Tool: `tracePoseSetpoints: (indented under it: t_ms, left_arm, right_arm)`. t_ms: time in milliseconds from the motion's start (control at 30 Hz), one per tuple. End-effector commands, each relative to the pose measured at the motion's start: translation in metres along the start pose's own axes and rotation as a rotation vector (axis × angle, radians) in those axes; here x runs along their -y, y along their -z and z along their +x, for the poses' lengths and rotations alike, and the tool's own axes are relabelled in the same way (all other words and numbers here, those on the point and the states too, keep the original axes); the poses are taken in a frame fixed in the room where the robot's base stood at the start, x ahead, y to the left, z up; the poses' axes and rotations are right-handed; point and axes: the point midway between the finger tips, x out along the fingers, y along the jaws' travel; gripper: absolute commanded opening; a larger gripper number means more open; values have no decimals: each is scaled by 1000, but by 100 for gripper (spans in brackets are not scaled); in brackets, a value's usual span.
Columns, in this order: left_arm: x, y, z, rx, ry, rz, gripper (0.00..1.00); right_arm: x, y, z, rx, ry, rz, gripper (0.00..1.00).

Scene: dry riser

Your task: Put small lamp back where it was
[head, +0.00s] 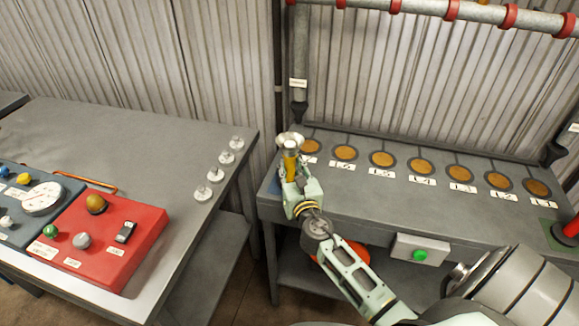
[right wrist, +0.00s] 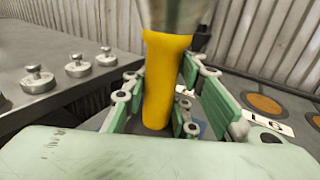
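The small lamp (head: 291,161) has a yellow handle and a silver head and stands upright, head up, in my right gripper (head: 293,172). In the right wrist view the lamp's yellow handle (right wrist: 162,85) lies between the two green-padded fingers (right wrist: 162,90), which close in on it from both sides. Its silver head is cut off by the top edge. The gripper is at the left end of the grey bench (head: 340,208). Whether the lamp's foot touches the bench cannot be told. My left gripper is out of view.
Several round orange discs (head: 382,159) with number labels line the bench. A grey table (head: 130,150) at left carries a red panel (head: 115,240) and several small metal weights (head: 216,174). A gap separates table and bench. A vertical pipe (head: 299,70) stands behind the gripper.

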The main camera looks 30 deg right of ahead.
Motion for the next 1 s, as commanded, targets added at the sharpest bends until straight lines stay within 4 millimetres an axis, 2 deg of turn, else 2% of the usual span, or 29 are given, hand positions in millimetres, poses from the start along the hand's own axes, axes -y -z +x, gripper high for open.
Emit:
tracePoseSetpoints:
  t_ms: [33,233,600,767,1000]
  left_arm:
    - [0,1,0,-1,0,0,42]
    - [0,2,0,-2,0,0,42]
    - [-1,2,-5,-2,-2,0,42]
    - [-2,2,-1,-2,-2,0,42]
    - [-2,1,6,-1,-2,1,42]
  right_arm:
    - [0,0,0,-1,0,0,28]
    - [0,0,0,-1,0,0,44]
    - [0,-5,0,-1,0,0,44]
    - [0,-1,-22,-3,-2,-1,44]
    - [0,0,-73,-4,-2,0,44]
